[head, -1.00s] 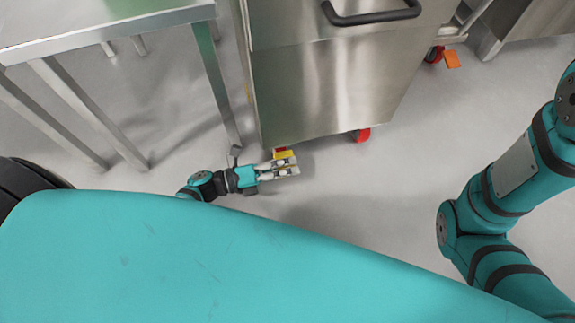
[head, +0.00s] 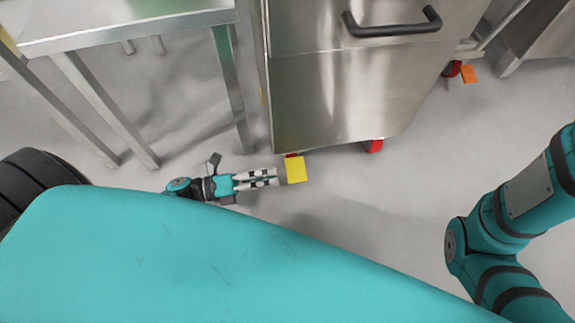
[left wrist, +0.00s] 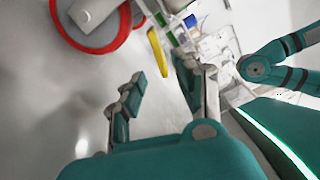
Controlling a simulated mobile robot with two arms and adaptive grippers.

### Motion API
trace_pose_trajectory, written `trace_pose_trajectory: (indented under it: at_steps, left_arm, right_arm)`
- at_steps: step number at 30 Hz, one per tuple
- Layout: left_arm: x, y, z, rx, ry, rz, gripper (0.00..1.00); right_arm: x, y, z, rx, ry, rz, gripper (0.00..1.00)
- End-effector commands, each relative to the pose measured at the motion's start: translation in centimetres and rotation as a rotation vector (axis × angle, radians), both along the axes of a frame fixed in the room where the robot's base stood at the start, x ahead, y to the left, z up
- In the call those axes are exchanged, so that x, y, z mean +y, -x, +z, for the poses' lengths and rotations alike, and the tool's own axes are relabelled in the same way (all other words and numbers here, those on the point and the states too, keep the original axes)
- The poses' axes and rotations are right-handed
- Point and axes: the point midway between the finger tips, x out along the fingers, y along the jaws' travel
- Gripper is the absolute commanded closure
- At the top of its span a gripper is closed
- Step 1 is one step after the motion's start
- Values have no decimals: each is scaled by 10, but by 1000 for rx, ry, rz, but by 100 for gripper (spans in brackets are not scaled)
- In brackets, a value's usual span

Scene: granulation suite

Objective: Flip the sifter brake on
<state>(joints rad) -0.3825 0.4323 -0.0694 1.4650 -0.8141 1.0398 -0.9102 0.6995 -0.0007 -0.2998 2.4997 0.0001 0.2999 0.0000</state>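The steel cabinet-like unit (head: 345,100), which I take for the sifter, stands on casters with red parts. A flat yellow brake pedal (head: 296,170) sticks out at its near left bottom corner, by a bit of red. In the left wrist view the pedal (left wrist: 158,52) is a yellow bar to the right of a large red-rimmed caster (left wrist: 98,38). My left gripper (head: 274,177) is low near the floor, left of the pedal and just apart from it. My right gripper is out of view.
A steel table (head: 130,28) with legs stands on the left, close behind my left gripper. Another red caster (head: 373,146) shows further right under the unit. An orange pedal (head: 470,74) is at the far right. The floor (head: 385,195) in front is clear.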

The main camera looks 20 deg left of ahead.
Motion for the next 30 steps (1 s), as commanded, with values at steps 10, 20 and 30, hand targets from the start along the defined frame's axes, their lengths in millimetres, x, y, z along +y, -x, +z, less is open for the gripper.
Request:
trace_pose_trajectory:
  at_steps: [10, 20, 30]
  left_arm:
    - [36, 24, -1, 1, -1, -1, 67]
    - [37, 25, 0, 0, -1, 0, 67]
    - [37, 25, 0, 1, -1, 0, 67]
  right_arm:
    - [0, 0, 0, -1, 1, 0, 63]
    - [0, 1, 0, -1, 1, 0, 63]
    - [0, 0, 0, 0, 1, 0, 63]
